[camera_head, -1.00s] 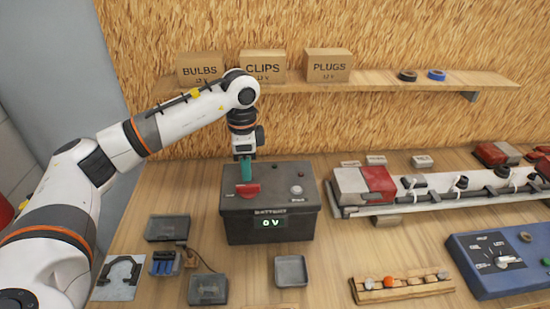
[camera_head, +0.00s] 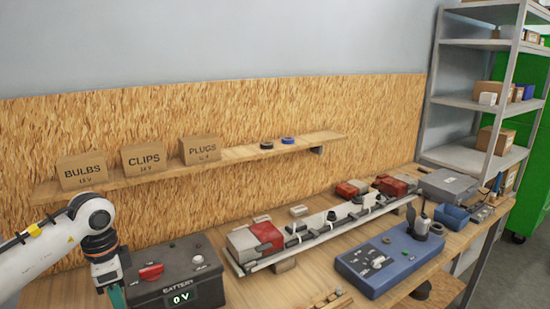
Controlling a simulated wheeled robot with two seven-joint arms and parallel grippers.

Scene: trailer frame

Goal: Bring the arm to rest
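My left arm comes in from the left edge, bent down at the wrist. My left gripper (camera_head: 116,293) points down at the bottom left, just left of the black battery box (camera_head: 172,268). Its teal fingertips are partly cut off by the bottom edge, so I cannot tell whether they are open or shut. The battery box has a red switch on top and a display reading 0 V. My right arm and gripper are not in view.
A shelf (camera_head: 236,156) with cardboard boxes and tape rolls runs above the bench. A long light bar (camera_head: 318,230) with red-and-white ends lies right of the battery. A blue control box (camera_head: 388,260) stands farther right. Metal shelving (camera_head: 471,104) stands at the far right.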

